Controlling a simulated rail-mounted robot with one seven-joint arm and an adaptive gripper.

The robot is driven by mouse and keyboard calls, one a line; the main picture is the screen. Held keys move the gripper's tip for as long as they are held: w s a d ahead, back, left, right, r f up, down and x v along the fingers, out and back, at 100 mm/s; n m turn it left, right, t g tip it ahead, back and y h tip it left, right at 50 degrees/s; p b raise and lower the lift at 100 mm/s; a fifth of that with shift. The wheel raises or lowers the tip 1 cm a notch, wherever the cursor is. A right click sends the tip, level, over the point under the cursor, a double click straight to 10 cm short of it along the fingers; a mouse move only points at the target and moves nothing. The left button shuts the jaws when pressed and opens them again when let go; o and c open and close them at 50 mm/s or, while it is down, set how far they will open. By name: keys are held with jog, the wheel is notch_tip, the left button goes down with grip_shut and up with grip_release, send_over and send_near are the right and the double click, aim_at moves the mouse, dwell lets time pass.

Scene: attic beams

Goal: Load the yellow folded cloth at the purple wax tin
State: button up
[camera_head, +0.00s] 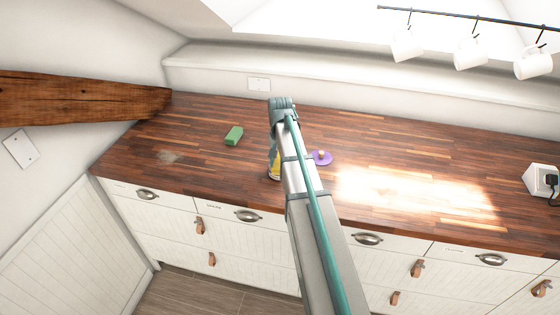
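The purple wax tin (322,159) sits on the wooden counter just right of my arm. It looks low and round, with a small pale piece at its middle. A yellow patch (276,165), probably the yellow folded cloth, shows at the left edge of my arm, mostly hidden by it. My arm reaches over the counter and bends down at its far end. My gripper (273,168) is down by the yellow patch, largely hidden behind my arm links. I cannot tell whether its fingers are open or shut, or whether they touch the cloth.
A green block (234,136) lies on the wooden counter (200,125) to the left. White mugs (470,50) hang from a rail at the upper right. A wooden beam (80,98) juts in at the left. The sunlit right part of the counter is clear.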

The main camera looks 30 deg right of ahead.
jog(key=shift+r+p, duration=2.1)
jog(key=shift+r, duration=1.35)
